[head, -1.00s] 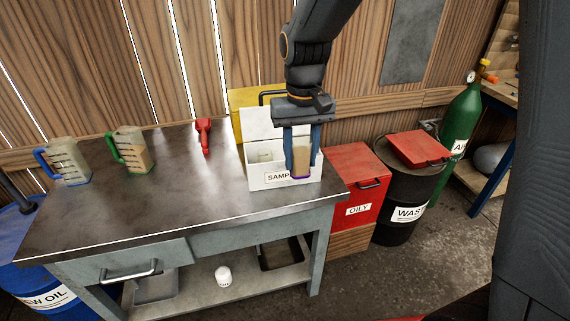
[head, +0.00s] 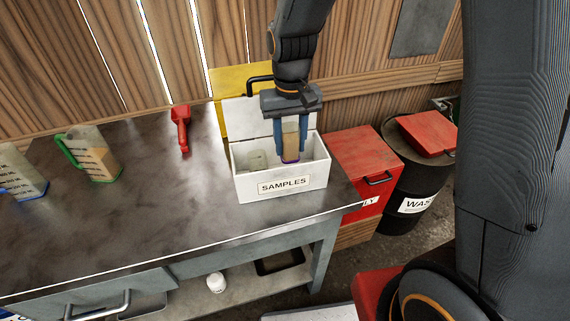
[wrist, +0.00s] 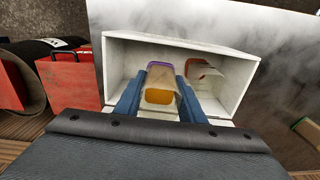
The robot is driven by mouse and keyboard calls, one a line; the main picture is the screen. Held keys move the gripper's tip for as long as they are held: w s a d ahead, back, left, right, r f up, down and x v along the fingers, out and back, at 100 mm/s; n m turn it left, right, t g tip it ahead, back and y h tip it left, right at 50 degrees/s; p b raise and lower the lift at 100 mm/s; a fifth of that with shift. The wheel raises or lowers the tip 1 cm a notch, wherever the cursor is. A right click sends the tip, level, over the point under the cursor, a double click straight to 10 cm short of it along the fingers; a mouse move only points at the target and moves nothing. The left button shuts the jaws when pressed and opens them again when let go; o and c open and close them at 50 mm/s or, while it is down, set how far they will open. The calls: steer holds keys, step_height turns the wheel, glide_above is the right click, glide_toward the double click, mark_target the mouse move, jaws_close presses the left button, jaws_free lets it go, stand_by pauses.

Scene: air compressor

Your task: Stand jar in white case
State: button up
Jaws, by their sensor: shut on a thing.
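The white case (head: 285,184) labelled SAMPLES stands open on the workbench near its right end, its lid raised at the back. My gripper (head: 290,154) points down over the right half of the case, shut on a jar (head: 291,146) of amber-brown liquid with a purple rim at its lower end. The jar is upright, its lower end at about the level of the case opening; I cannot tell whether it touches the floor. In the wrist view the jar (wrist: 160,84) sits between the blue fingers, inside the case outline. A second jar (wrist: 203,72) stands in the case beside it.
A green-handled jug (head: 95,155) and a blue-handled jug (head: 22,182) stand on the left of the bench (head: 130,215). A red tool (head: 181,128) lies behind, left of the case. A red bin (head: 352,165) and black drum (head: 415,180) stand to the right.

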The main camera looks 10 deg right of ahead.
mark_target(290, 127)
steer(key=shift+f+p, duration=0.55)
steer(key=shift+f, duration=2.9)
steer(key=shift+f, duration=0.15)
steer(key=o, duration=1.1)
step_height(290, 127, up, 12)
steer(key=shift+f+b, duration=0.1)
steer(key=shift+b, duration=1)
steer(key=shift+s+d, duration=0.15)
steer(key=shift+d, duration=0.15)
steer(key=s+d+f+m, duration=0.1)
steer(key=s+d+f, duration=0.2)
steer(key=s+d, duration=0.8)
steer(key=shift+s+t, duration=0.3)
steer(key=shift+t, duration=0.1)
